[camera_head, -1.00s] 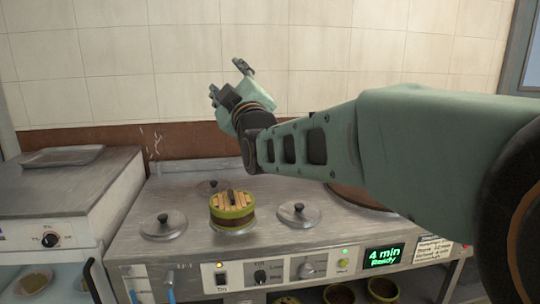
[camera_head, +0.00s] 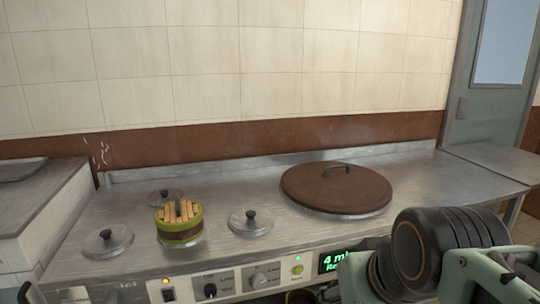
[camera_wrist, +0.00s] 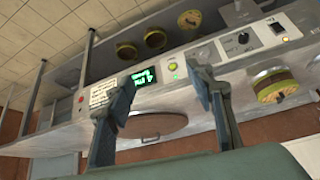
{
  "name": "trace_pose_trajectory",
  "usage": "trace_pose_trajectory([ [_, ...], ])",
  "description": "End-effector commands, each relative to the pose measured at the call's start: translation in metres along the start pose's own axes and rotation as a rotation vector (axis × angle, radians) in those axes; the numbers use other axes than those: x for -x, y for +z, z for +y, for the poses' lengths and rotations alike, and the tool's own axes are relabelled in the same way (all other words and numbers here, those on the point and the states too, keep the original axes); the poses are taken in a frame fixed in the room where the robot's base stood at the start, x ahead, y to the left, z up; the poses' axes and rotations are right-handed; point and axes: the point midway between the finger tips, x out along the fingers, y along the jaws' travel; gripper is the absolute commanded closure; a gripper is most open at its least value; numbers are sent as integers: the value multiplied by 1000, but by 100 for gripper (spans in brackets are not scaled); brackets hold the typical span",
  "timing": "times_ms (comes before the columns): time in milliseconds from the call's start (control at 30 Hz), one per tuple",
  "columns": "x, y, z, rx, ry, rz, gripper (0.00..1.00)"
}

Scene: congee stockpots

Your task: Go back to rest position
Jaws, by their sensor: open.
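My gripper (camera_wrist: 157,85) shows in the wrist view with its two fingers spread apart and nothing between them. It is in front of the cooker's control panel, which appears upside down there. In the head view my arm is low at the right, in front of the cooker's front edge, and the gripper itself cannot be made out. A green and brown pot with wooden slats on top (camera_head: 180,222) stands upright on the cooker (camera_head: 265,190). The pot also shows in the wrist view (camera_wrist: 276,90), apart from the fingers.
Three small lids with black knobs (camera_head: 108,240) surround the pot. A large brown lid (camera_head: 336,188) lies at the right of the cooker top. A lit green display (camera_head: 332,263) is on the front panel. Several bowls (camera_wrist: 155,39) sit on the shelf below.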

Motion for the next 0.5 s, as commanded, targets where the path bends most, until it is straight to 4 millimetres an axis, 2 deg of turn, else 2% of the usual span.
trace_pose_trajectory([
  [33,1,24,4,-43,26,-54,51],
  [67,1,38,6,-67,40,-88,51],
  [133,19,28,5,-72,39,-98,51],
  [333,52,5,4,-68,36,-97,51],
  [500,88,-19,5,-66,36,-96,51],
])
